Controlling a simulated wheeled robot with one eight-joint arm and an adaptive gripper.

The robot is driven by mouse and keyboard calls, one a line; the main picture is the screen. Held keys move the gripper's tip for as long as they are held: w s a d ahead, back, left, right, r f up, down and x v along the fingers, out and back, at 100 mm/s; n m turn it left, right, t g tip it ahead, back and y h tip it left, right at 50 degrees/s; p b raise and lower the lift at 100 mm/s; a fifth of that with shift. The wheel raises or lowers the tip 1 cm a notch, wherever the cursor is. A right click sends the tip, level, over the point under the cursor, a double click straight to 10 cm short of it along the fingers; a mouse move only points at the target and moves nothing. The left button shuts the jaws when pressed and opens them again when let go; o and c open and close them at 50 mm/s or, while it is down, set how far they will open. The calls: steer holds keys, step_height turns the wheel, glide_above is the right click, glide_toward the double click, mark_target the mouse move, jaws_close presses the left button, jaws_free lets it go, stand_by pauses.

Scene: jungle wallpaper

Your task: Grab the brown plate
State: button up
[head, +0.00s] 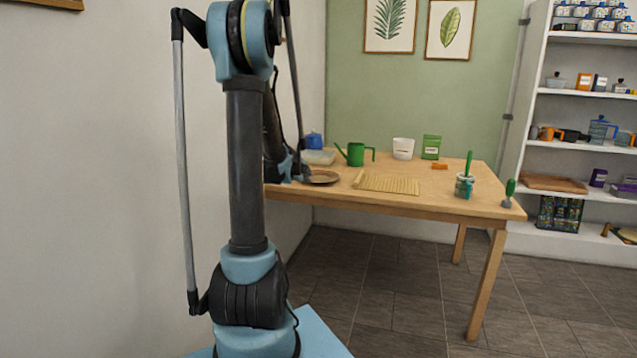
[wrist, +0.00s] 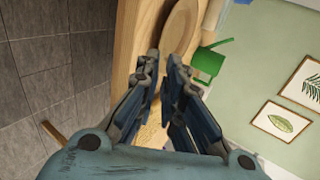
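The brown plate (head: 322,177) lies flat on the wooden table near its left front edge. In the wrist view the plate (wrist: 182,26) shows just beyond the fingertips, slightly right of centre. My gripper (wrist: 163,60) has its two fingers apart with a narrow gap between the tips and nothing visibly held in it. In the head view my arm hides part of the table's left end, and the gripper is low beside the plate's left side. Whether a fingertip touches the plate I cannot tell.
A bamboo mat (head: 388,184) lies right of the plate. Behind stand a green watering can (head: 356,154), a white pot (head: 403,148), a green packet (head: 431,147) and a pale container (head: 318,157). A jar (head: 464,186) stands at right. A wall is close on the left.

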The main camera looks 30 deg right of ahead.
mark_target(314, 187)
steer(key=shift+x, duration=6.8)
jaws_close()
steer(key=shift+r, duration=0.1)
